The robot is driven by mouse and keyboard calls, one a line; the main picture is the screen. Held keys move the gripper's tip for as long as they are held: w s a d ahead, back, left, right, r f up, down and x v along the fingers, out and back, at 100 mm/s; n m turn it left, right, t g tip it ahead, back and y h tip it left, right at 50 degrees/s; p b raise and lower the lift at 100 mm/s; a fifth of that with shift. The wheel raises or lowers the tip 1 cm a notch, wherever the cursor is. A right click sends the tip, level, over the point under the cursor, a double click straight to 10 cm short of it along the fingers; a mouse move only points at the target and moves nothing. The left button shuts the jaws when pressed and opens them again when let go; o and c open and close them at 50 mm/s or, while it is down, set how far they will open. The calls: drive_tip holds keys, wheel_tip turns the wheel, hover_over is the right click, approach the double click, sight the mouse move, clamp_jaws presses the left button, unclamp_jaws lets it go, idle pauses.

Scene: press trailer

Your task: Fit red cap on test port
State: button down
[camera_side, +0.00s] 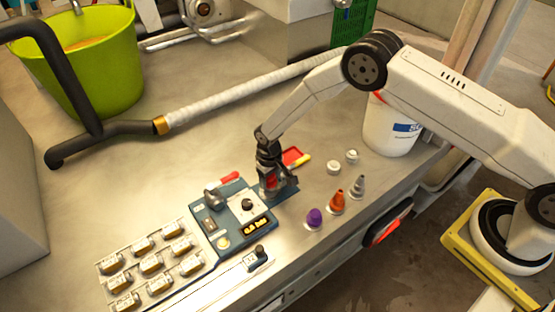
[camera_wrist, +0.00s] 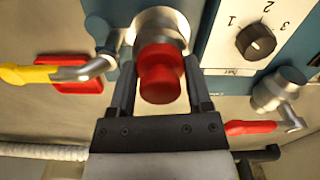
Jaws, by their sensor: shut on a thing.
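In the wrist view, the red cap (camera_wrist: 160,78) sits between the two fingers of my gripper (camera_wrist: 159,92), which is shut on it. A round metal port (camera_wrist: 160,22) lies directly beyond the cap, lined up closely with it. The cap overlaps the port in this view, and I cannot tell whether they touch. In the side view, my gripper (camera_side: 271,186) points down at the right edge of the blue panel unit (camera_side: 205,222), with a bit of the red cap (camera_side: 272,182) showing. The port is hidden behind the gripper there.
A yellow-handled valve (camera_wrist: 30,75) is left of the port in the wrist view; a dial (camera_wrist: 256,42) and red-handled valve (camera_wrist: 250,127) are right. In the side view, purple (camera_side: 314,219), orange (camera_side: 337,203) and grey (camera_side: 358,187) pieces stand right of my gripper. Cylinders fill a rack (camera_side: 118,262).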

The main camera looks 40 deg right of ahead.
drive_tip(key=shift+c, duration=1.4)
unclamp_jaws()
drive_tip(key=shift+r, duration=5.45)
wheel_tip(320, 180, up, 9)
